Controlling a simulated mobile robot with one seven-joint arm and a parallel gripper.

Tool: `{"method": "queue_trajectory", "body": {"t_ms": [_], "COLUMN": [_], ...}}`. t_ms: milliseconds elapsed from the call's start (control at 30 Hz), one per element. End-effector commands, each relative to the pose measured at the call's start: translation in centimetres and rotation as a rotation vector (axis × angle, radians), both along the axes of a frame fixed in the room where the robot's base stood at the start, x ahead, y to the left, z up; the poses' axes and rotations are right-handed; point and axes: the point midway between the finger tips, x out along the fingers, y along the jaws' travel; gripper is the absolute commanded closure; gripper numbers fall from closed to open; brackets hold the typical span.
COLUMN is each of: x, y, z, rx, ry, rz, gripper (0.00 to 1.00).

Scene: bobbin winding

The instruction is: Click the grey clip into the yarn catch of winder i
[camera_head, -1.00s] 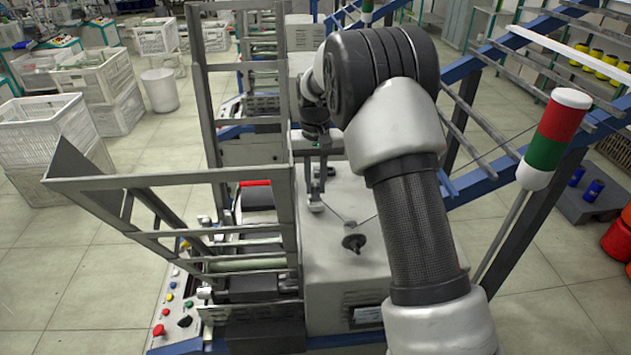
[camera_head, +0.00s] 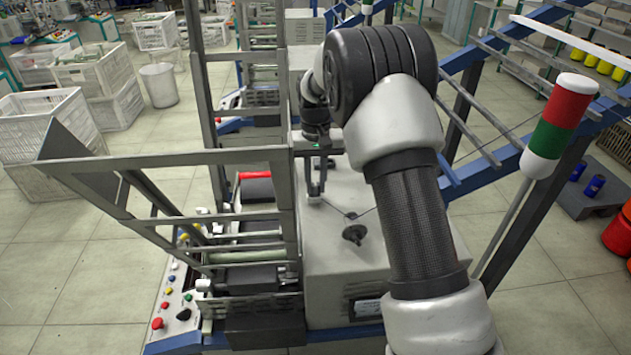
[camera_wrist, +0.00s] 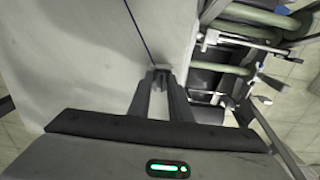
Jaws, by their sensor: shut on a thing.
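My gripper (camera_head: 316,190) points down over the grey top of the winder housing (camera_head: 345,270). In the wrist view its two fingers (camera_wrist: 162,76) are closed together on a small grey clip (camera_wrist: 162,67), of which only a little shows at the tips. A dark yarn (camera_wrist: 139,32) runs from the clip to the top of the wrist view. In the head view a yarn passes near a black disc-shaped guide (camera_head: 355,234) on the housing. I cannot pick out the yarn catch, and my arm hides part of the winder.
A grey metal frame (camera_head: 200,158) stands left of my gripper. Rollers and levers (camera_wrist: 255,45) lie close on the right in the wrist view. A red, green and white signal light (camera_head: 562,120) stands right of my arm. A control panel (camera_head: 175,300) is at front left.

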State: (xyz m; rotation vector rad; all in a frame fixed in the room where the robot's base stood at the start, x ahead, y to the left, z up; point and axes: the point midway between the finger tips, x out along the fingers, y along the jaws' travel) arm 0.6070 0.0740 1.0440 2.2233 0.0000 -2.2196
Motion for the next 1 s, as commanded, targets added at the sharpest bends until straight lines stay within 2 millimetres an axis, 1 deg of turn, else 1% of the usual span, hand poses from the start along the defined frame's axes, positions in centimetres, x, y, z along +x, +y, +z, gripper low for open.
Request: {"method": "queue_trajectory", "body": {"t_ms": [100,133,233,267,533,667,767,867,1000], "x": [0.0,0.0,0.0,0.0,0.0,0.1,0.1,0.1,0.1], "y": [0.0,0.0,0.0,0.0,0.0,0.0,0.0,0.0,0.0], "z": [0.1,0.1,0.1,0.1,0.1,1.0,2.5,4.8,8.3], "rx": [0.0,0.0,0.0,0.0,0.0,0.0,0.001,0.001,0.001], "ry": [0.0,0.0,0.0,0.0,-0.001,-0.003,-0.005,-0.006,-0.006], "rz": [0.0,0.0,0.0,0.0,0.0,0.0,0.0,0.0,-0.001], "gripper": [1.0,0.81,0.64,0.6,0.6,0.6,0.6,0.6,0.6]}}
